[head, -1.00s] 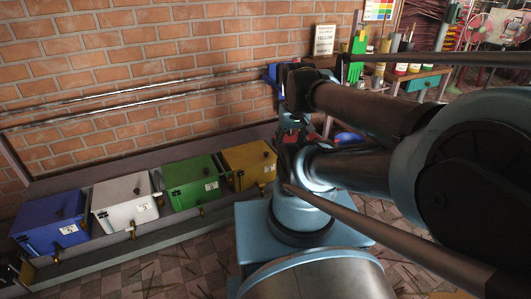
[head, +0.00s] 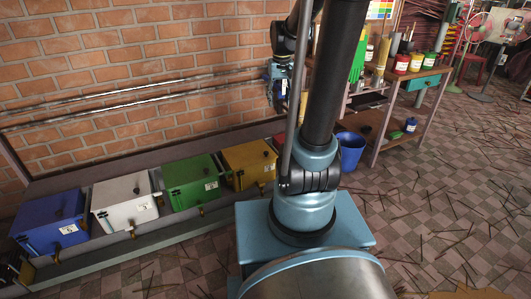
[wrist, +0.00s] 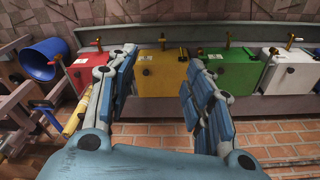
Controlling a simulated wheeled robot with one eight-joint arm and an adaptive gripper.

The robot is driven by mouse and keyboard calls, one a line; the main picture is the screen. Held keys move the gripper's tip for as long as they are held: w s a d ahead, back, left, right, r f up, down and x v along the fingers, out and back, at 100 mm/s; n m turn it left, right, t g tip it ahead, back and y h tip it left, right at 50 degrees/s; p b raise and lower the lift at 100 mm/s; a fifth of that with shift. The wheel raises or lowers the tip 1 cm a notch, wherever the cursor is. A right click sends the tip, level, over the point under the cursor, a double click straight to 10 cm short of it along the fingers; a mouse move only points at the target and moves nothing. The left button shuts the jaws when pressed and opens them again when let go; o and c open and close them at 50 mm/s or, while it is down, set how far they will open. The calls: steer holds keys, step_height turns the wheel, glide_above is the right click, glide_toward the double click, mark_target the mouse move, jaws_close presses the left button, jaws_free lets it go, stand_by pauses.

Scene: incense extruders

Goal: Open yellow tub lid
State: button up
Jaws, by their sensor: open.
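The yellow tub (head: 247,178) stands right of the green tub in the head view, with a dark knob on its yellow lid (head: 246,154). The lid looks closed. In the wrist view the yellow tub (wrist: 172,86) shows between my fingers, with its dark knob (wrist: 154,71) facing the camera. My gripper (wrist: 160,62) is open and empty, its two blue-padded fingers spread apart, with a gap between it and the tub. In the head view my gripper (head: 278,92) hangs before the brick wall, above and right of the yellow tub, partly hidden by my arm.
Green (head: 190,185), white (head: 125,203) and blue (head: 50,226) tubs line the bench leftward. A red tub (wrist: 90,75) neighbours the yellow one in the wrist view. A blue bucket (head: 351,152) and a workbench (head: 380,112) stand right. Pipes (head: 140,97) run along the wall.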

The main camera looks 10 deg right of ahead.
steer(key=w+f, duration=0.4)
steer(key=w, duration=0.8)
steer(key=g, duration=0.1)
glide_above(266, 152)
step_height(266, 152, down, 27)
step_height(266, 152, down, 18)
steer(key=shift+r, duration=0.15)
steer(key=shift+c, duration=0.2)
